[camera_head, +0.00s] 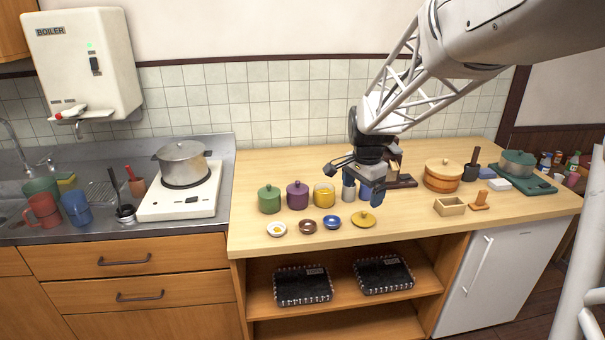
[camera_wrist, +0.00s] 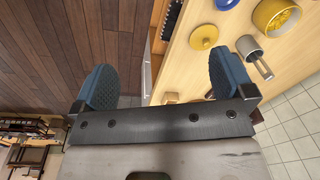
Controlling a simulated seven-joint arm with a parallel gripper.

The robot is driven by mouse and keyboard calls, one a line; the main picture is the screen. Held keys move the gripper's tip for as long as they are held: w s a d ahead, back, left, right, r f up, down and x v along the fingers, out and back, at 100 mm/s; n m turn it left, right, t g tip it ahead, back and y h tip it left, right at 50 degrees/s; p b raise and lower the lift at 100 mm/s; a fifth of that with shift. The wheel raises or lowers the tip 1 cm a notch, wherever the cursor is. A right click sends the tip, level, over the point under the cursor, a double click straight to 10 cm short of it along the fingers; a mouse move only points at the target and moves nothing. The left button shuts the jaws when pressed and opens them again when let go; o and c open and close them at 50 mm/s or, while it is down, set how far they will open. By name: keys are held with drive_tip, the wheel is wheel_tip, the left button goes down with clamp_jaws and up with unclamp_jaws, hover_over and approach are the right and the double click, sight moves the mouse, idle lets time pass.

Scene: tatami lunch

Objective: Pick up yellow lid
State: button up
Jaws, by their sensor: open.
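The yellow lid (camera_head: 363,218) lies flat on the wooden counter near its front edge, knob up. In the wrist view the yellow lid (camera_wrist: 204,36) shows at the upper right, beyond the right-hand finger. My gripper (camera_head: 371,195) is above the counter, behind and slightly right of the lid in the head view. Its blue finger pads are spread apart with nothing between them, and the wrist view also shows the open gripper (camera_wrist: 164,78). The lid is apart from both fingers.
An open yellow pot (camera_head: 324,196) stands behind the lid, beside purple (camera_head: 297,196) and green (camera_head: 269,200) lidded pots. A metal cup (camera_head: 349,188) stands close to my gripper. Counter right of the lid is clear.

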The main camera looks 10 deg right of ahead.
drive_tip(key=w+d+f+m, duration=0.4)
drive_tip(key=w+f, duration=0.2)
drive_tip(key=w, duration=0.4)
drive_tip(key=m+g, duration=0.1)
drive_tip(key=m, duration=0.3)
hover_over(364, 212)
drive_tip(key=f, duration=0.8)
drive_tip(key=shift+w+f, duration=0.35)
drive_tip(key=shift+a, duration=0.1)
drive_tip(key=shift+f, duration=1.3)
drive_tip(key=shift+s+f, duration=0.2)
drive_tip(key=shift+f, duration=2.4)
